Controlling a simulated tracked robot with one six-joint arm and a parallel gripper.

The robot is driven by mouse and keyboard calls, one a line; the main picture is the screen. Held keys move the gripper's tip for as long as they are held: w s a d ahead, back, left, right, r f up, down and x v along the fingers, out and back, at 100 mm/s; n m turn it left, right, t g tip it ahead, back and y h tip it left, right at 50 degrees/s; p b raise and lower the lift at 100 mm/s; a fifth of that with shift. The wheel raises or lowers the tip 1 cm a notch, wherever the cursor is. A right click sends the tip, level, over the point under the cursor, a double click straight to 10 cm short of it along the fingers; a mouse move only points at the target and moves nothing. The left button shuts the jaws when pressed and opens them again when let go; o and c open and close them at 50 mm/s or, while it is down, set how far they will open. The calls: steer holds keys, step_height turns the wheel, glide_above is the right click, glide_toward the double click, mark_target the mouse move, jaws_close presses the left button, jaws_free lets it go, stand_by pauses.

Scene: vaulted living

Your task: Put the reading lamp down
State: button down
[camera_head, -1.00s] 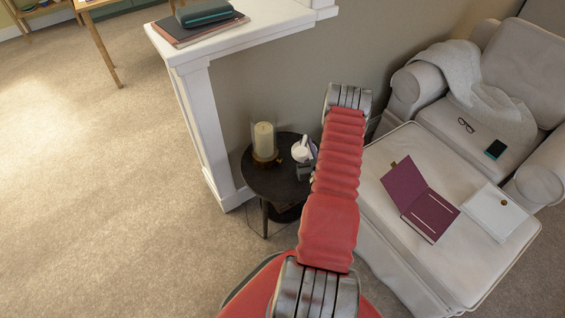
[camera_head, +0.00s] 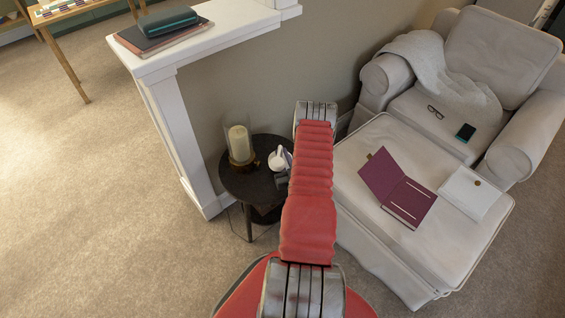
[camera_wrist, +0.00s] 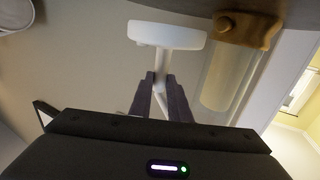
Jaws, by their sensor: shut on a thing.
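The white reading lamp (camera_head: 279,159) is at the right part of the dark round side table (camera_head: 243,182), to the right of a candle in a glass holder. My gripper (camera_head: 283,179) is beside it, partly hidden by my red arm. In the wrist view, which looks upside down, the lamp's round white base (camera_wrist: 166,36) is at the top, and the dark fingers (camera_wrist: 160,88) are shut on its thin stem. I cannot tell whether the base touches the tabletop.
The candle holder (camera_head: 239,146) stands close to the lamp; its glass (camera_wrist: 228,80) also shows in the wrist view. A white half wall (camera_head: 176,135) rises left of the table. A cream ottoman (camera_head: 375,255) with a purple book (camera_head: 398,188) is to the right.

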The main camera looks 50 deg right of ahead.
steer(key=shift+f, duration=2.05)
steer(key=c, duration=1.7)
jaws_free()
steer(key=shift+f, duration=0.1)
steer(key=shift+o, duration=0.2)
steer(key=v, duration=1.2)
